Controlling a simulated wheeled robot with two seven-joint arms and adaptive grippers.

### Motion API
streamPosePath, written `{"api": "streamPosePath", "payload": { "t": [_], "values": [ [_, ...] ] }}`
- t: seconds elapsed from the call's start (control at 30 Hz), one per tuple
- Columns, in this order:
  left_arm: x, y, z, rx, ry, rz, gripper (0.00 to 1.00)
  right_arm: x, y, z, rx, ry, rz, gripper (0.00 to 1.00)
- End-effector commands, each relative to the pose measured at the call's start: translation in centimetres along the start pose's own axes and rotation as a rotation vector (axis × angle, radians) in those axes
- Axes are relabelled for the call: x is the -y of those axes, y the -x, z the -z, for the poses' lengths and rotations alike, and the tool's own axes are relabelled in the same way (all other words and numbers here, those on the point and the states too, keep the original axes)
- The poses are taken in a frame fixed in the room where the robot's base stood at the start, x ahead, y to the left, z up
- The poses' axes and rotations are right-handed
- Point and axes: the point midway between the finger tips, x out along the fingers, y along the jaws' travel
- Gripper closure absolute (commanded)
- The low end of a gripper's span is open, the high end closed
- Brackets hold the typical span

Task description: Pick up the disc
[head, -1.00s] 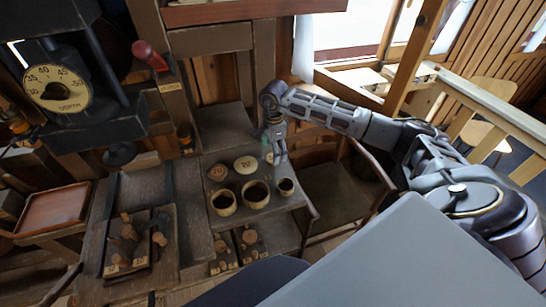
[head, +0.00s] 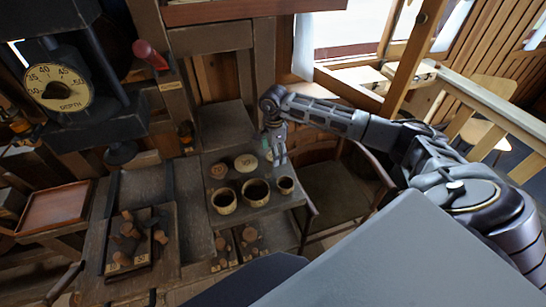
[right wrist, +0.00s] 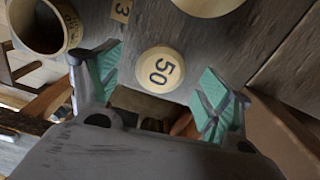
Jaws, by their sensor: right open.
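A small pale round disc marked 50 (right wrist: 160,68) lies flat on the grey wooden shelf in the right wrist view. My right gripper (right wrist: 168,80) is open, with its green-padded fingers on either side of this disc in the picture. I cannot tell the gap between fingers and disc. In the head view my right gripper (head: 276,152) points down over the shelf's right side and hides most of what lies beneath it. A larger pale disc (head: 246,162) and a browner disc (head: 218,171) lie left of it. My left gripper is not in view.
Three round cups (head: 255,193) stand along the shelf in front of the discs. One cup (right wrist: 42,25) is close to a finger in the wrist view. A board with pegs (head: 130,240) is at left, and a chair (head: 345,195) stands right of the shelf.

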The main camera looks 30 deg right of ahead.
Motion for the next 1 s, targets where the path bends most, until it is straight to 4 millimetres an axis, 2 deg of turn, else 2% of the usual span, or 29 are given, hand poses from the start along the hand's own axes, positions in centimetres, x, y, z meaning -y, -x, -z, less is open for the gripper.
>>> {"api": "streamPosePath", "payload": {
  "t": [1.0],
  "values": [
    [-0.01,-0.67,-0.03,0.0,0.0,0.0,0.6,0.0,-0.45,0.0,0.0,0.0,0.0,0.21]
  ]
}}
